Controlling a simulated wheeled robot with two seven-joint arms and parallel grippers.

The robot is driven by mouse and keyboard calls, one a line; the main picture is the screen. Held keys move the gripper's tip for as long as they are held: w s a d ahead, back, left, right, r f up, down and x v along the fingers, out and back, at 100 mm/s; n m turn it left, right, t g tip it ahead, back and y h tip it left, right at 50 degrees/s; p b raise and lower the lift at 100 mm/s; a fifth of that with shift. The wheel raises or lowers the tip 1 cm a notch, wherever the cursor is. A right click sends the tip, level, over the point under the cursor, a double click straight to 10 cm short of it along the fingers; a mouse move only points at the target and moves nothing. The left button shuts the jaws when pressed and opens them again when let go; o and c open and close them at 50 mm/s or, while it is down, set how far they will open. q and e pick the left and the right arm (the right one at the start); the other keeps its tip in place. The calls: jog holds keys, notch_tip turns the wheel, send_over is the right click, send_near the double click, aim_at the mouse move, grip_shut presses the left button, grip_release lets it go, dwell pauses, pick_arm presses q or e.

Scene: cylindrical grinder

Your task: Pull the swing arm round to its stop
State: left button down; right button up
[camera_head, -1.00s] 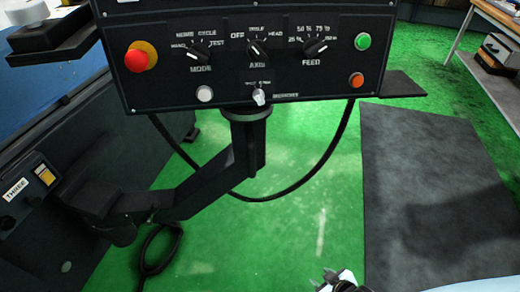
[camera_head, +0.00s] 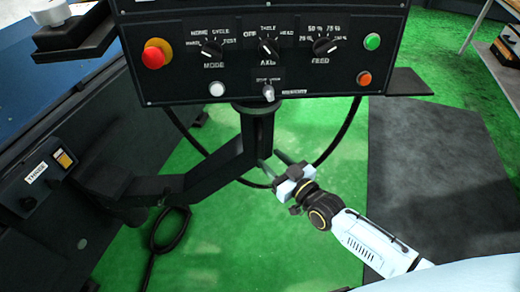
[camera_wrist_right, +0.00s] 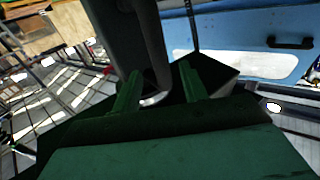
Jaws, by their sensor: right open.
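The black swing arm (camera_head: 215,172) runs from a pivot on the machine's side at the left up to the post (camera_head: 257,135) under the control panel (camera_head: 265,55). My right gripper (camera_head: 272,165) is just right of the post, its fingers open and pointing toward it. In the right wrist view the two fingers (camera_wrist_right: 158,88) are apart, with the dark post (camera_wrist_right: 120,40) rising beyond them. I cannot tell whether the fingers touch the post. Nothing shows held. My left gripper is not in view.
A black cable (camera_head: 345,135) loops below the panel near my right gripper, and another lies on the green floor (camera_head: 240,245). A dark mat (camera_head: 430,180) lies at the right. A blue-topped machine (camera_head: 60,80) stands at the left.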

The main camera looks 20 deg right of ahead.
aim_at(263, 152)
jog(key=x, duration=0.6)
jog(key=shift+b, duration=0.4)
jog(key=shift+c, duration=0.2)
